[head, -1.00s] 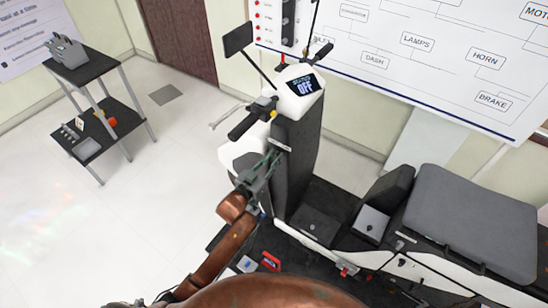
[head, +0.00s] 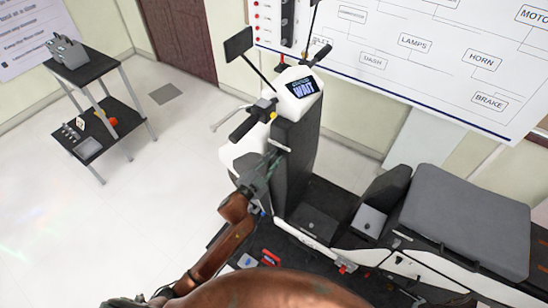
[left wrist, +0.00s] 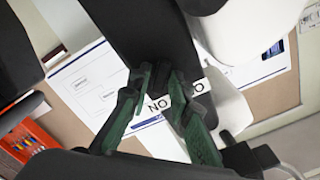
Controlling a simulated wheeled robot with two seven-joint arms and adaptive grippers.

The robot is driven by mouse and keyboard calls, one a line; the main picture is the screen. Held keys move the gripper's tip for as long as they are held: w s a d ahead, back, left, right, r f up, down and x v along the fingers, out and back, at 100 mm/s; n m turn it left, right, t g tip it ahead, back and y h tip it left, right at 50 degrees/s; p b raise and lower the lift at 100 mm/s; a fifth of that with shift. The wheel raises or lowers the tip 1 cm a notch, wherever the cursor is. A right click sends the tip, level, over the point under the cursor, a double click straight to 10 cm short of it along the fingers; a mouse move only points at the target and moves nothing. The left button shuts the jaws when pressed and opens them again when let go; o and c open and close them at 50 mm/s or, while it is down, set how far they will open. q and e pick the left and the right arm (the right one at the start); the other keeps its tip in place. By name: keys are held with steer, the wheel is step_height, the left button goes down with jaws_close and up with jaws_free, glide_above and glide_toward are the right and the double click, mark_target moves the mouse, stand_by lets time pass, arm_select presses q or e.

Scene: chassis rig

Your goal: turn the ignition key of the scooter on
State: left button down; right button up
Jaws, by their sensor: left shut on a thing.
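The scooter (head: 297,140) stands in the middle of the head view, with a white and dark front column. Its display (head: 304,88) reads "WAIT". My left gripper (head: 270,162) is at the side of the front column, below the handlebar. The gripper is shut on the ignition key, which the fingers hide almost wholly. My right gripper is not in view.
The handlebar (head: 253,118) and a mirror (head: 238,43) stick out above my left gripper. The scooter seat (head: 468,215) is at the right. A small shelf cart (head: 88,70) stands at the far left, with clear floor between. A wiring board (head: 425,60) hangs behind.

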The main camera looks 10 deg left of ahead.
arm_select(q)
steer(key=shift+m, duration=1.6)
steer(key=c, duration=2)
jaws_free()
steer(key=shift+s+f, duration=0.1)
steer(key=v, duration=1.2)
